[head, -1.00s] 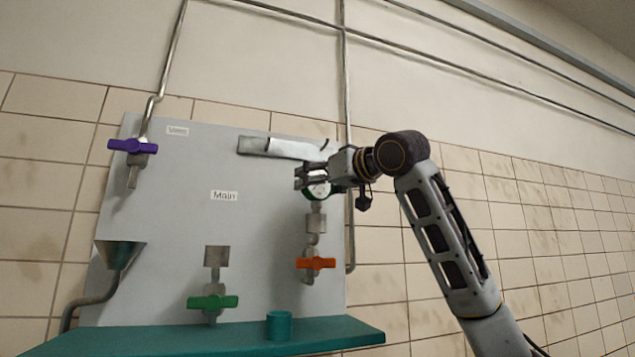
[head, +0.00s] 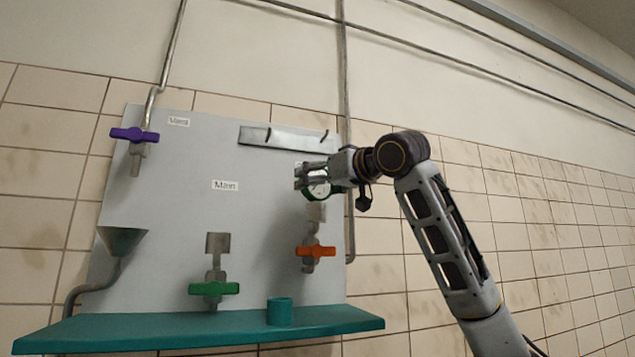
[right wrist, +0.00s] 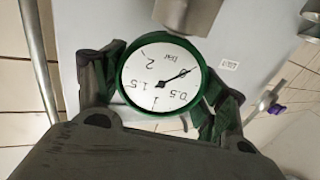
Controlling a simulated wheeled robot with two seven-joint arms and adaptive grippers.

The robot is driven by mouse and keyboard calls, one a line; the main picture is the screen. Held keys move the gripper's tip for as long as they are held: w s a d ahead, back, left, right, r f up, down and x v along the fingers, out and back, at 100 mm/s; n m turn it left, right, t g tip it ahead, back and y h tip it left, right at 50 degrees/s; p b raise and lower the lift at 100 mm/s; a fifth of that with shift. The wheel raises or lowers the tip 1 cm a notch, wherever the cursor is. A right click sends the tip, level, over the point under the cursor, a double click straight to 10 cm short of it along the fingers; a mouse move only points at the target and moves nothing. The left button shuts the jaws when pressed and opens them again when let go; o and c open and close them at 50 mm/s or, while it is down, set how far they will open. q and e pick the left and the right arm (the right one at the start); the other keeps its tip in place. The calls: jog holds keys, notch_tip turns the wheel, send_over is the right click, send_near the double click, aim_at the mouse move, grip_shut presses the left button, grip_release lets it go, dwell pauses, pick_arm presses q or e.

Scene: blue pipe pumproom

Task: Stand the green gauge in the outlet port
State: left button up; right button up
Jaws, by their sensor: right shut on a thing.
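The green gauge (head: 318,190) has a green rim and a white dial. My right gripper (head: 308,178) is shut on it, in front of the upper right of the grey panel. In the right wrist view the gauge (right wrist: 160,78) sits between the two fingers, its dial upside down. A grey port (head: 316,211) stands right below the gauge, above an orange-handled valve (head: 316,252). In the right wrist view the port (right wrist: 190,14) is close to the gauge's rim. The gauge's stem is hidden, so I cannot tell whether it is inside. My left gripper is not in view.
Another grey port (head: 217,243) stands above a green-handled valve (head: 213,288). A purple-handled valve (head: 135,135) and a funnel (head: 121,240) are at left. A teal cup (head: 279,311) stands on the teal shelf (head: 130,332). A metal strip (head: 287,140) is above my gripper.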

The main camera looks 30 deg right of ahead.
jog(key=o, duration=1.2)
jog(key=s, duration=0.4)
jog(key=s+d, duration=0.1)
jog(key=s, duration=0.7)
jog(key=shift+d, duration=0.2)
dwell(0.6)
